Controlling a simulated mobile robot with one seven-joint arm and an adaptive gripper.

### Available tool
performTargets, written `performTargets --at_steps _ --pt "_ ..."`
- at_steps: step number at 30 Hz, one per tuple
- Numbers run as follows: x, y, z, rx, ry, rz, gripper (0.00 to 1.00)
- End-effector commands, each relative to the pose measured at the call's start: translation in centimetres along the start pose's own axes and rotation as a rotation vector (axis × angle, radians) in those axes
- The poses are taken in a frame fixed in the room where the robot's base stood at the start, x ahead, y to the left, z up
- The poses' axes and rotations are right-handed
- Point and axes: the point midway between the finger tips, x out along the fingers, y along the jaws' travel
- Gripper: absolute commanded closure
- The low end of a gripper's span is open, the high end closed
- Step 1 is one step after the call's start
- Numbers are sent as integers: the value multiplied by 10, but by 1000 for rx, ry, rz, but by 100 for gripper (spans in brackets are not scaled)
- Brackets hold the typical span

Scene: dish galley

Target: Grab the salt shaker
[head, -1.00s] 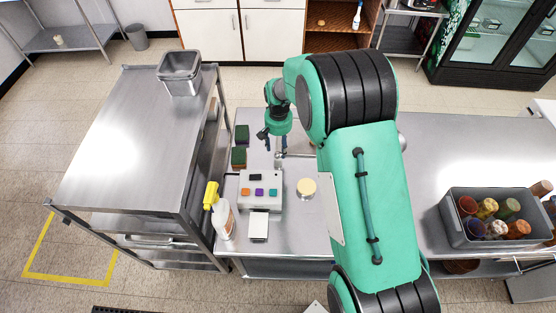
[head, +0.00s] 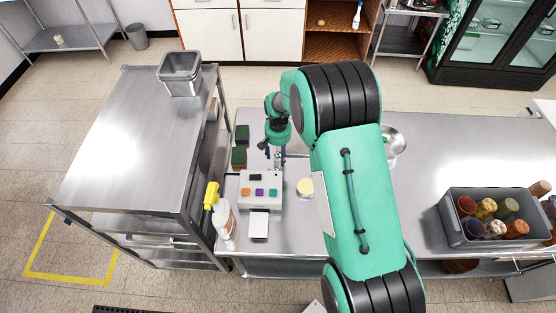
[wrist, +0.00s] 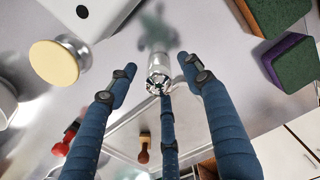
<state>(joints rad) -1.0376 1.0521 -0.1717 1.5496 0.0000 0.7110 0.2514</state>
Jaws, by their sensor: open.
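A small shaker with a shiny metal top and clear body, which looks like the salt shaker (wrist: 160,74), stands on the steel counter. In the wrist view it is between and just ahead of the fingertips. My gripper (wrist: 158,85) has three blue fingers, spread open and empty, with a gap on both sides of the shaker. The third finger's tip is close to the shaker; I cannot tell whether it touches. In the head view my gripper (head: 275,152) is low over the counter behind the button box, and the shaker (head: 278,163) is partly hidden there.
A button box (head: 261,188) and a pale yellow disc-topped object (head: 305,187) are near. Two sponges (head: 239,157) lie left. A spray bottle (head: 224,217) stands at the front left. A metal bowl (head: 397,142) and a grey crate of jars (head: 451,226) are right.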

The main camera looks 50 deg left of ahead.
Motion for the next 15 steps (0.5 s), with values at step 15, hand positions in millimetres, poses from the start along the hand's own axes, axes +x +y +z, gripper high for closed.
performTargets --at_steps 15 --pt "0 0 0 0 -1 0 68"
